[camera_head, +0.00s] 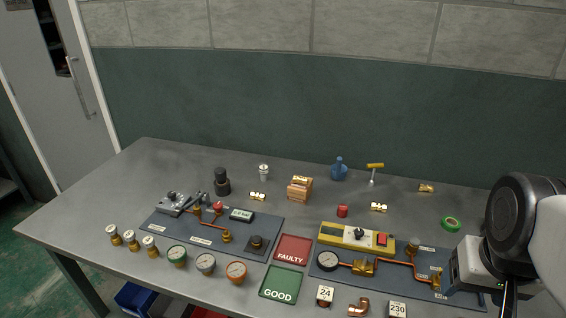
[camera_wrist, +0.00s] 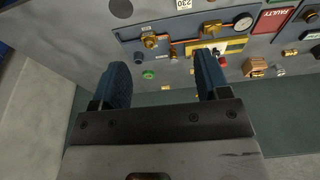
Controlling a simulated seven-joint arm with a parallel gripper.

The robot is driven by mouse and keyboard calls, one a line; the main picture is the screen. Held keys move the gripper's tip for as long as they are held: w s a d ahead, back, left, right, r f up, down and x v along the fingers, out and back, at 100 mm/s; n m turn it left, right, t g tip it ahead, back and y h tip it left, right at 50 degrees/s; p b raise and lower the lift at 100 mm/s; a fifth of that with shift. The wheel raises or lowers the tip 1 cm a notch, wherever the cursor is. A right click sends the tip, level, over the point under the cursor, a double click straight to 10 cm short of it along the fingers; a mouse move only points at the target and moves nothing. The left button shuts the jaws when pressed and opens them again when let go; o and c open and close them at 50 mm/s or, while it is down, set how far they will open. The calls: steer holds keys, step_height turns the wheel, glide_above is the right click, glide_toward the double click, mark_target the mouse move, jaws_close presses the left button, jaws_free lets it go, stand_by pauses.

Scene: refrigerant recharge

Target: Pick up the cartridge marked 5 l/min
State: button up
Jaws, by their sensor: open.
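Several small brass cylinders lie loose at the back of the bench, and any could be a cartridge. In the head view, one (camera_head: 258,196) lies left of the copper-coloured block, one (camera_head: 300,180) on top of that block, one (camera_head: 378,207) behind the yellow case and one (camera_head: 426,188) at the back right. Their markings are too small to read, so I cannot tell which is 5 l/min. My gripper (camera_wrist: 162,82) is open and empty in the wrist view, its two dark blue fingers wide apart. In the head view it is at the right, over the right panel.
Two blue-grey panels (camera_head: 155,226) carry pipework. The yellow case (camera_head: 345,236), the red FAULTY tray (camera_head: 293,250) and green GOOD tray (camera_head: 280,284) stand mid-bench. A blue bottle (camera_head: 339,170), a yellow-handled tool (camera_head: 375,168) and green tape (camera_head: 451,224) stand behind. The back-left bench is clear.

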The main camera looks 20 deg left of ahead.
steer(key=w+a+r+n+t+h, duration=0.1)
steer(key=w+a+r+n, duration=0.2)
steer(key=w, duration=0.5)
steer(key=w+a+r+n+t+h, duration=0.1)
steer(key=w+a+r+n+h, duration=0.15)
steer(key=w+n, duration=0.35)
steer(key=w+a+r+n+t+h, duration=0.1)
steer(key=w+a+r+n, duration=0.2)
steer(key=w, duration=0.6)
steer(key=n+t+y, duration=0.4)
steer(key=n+t, duration=0.4)
steer(key=n, duration=1.6)
glide_above(262, 173)
steer(key=s, duration=0.6)
step_height(262, 173, down, 5)
steer(key=f, duration=2.6)
steer(key=shift+w+a+f, duration=0.1)
steer(key=shift+w+a, duration=0.1)
steer(key=shift+w, duration=0.05)
steer(key=shift+f, duration=0.35)
